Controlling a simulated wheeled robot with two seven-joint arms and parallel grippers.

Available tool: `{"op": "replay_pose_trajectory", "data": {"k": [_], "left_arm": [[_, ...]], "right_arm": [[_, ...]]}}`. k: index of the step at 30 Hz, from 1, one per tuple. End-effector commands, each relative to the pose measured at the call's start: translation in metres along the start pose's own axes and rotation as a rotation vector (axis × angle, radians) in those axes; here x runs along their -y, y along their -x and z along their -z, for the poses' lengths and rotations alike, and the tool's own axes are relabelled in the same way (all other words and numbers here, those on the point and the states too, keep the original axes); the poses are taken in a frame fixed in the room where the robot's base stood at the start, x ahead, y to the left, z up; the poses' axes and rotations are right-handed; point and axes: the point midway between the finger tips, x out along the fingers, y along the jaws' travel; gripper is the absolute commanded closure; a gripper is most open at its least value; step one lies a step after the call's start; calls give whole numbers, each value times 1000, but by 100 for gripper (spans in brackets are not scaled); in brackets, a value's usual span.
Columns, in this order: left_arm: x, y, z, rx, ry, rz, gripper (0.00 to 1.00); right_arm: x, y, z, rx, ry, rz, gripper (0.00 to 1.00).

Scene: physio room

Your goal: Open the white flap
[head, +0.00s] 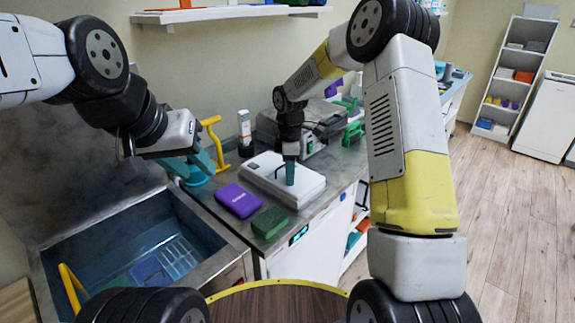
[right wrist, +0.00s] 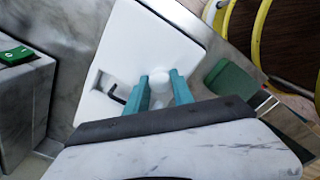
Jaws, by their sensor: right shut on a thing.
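The white flap (head: 262,177) is a flat white lid on the metal counter; it looks closed, though its edge is hard to judge. In the right wrist view, the white flap (right wrist: 122,47) fills the upper middle, with a dark bent handle (right wrist: 117,95) in a recess. My right gripper (head: 290,178) points down over it. Its teal fingers, also in the right wrist view (right wrist: 160,88), are shut on a round white knob (right wrist: 160,76) on the flap. My left gripper (head: 198,164) is over the counter by the sink, away from the flap; its finger gap is unclear.
A purple box (head: 238,199) and a green box (head: 269,223) lie in front of the flap. A grey case (head: 268,125) stands behind it. The sink (head: 120,243) is to the left, with a yellow tap (head: 214,140) behind. My right arm blocks part of the counter's right side.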

Motion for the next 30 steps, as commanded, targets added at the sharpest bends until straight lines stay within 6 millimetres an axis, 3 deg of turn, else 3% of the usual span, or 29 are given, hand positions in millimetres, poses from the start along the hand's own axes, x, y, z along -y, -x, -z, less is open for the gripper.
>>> {"op": "replay_pose_trajectory", "data": {"k": [22, 30], "left_arm": [[0, 0, 0, 0, 0, 0, 64], [0, 0, 0, 0, 0, 0, 64]], "right_arm": [[-1, 1, -1, -5, -1, 2, 100], [-6, 10, -6, -73, -5, 70, 100]]}}
